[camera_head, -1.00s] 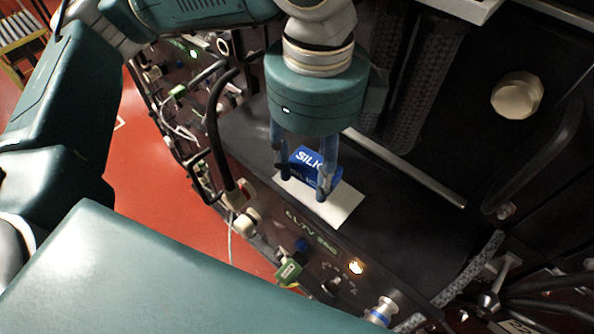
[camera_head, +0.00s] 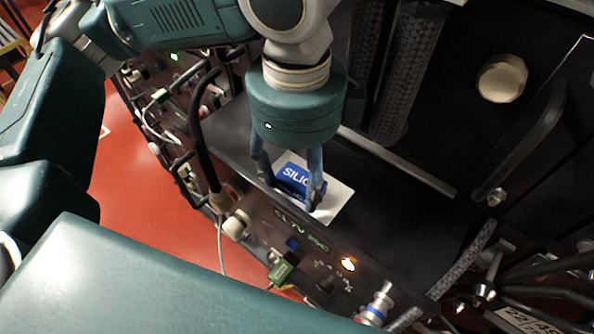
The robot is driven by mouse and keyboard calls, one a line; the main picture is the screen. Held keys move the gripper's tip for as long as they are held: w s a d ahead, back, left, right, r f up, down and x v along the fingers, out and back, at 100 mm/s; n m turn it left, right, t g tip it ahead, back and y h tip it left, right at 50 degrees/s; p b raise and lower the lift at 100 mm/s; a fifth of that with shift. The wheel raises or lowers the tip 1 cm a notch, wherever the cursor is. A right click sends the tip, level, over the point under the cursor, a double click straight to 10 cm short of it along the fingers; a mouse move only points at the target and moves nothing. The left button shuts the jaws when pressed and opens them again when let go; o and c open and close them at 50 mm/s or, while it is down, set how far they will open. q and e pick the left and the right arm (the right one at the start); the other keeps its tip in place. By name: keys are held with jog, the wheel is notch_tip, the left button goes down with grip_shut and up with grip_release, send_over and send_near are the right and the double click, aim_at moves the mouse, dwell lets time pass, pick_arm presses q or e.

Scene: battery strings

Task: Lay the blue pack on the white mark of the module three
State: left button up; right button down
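The blue pack (camera_head: 293,176) with white lettering lies on the white mark (camera_head: 339,193), a pale rectangle on the module's dark top (camera_head: 380,207). White shows around the pack on several sides. My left gripper (camera_head: 290,194) points down over the pack with one finger on each side of it. The fingers stand wider than the pack, with a small gap at the left finger. The right finger hides part of the pack's right side, and its contact there is unclear. My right gripper is not in view.
The module's front face carries a green connector (camera_head: 281,270), a lit lamp (camera_head: 348,264) and a metal fitting (camera_head: 376,307). A black cable (camera_head: 201,140) arches up at the left. A cream knob (camera_head: 502,78) sits upper right. Red floor (camera_head: 140,210) shows at left.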

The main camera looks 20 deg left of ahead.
aim_at(296, 184)
pick_arm(q)
jog(key=shift+r, duration=0.2)
notch_tip(296, 184, up, 12)
dwell(0.6)
jog(key=shift+s+f, duration=0.1)
dwell(0.3)
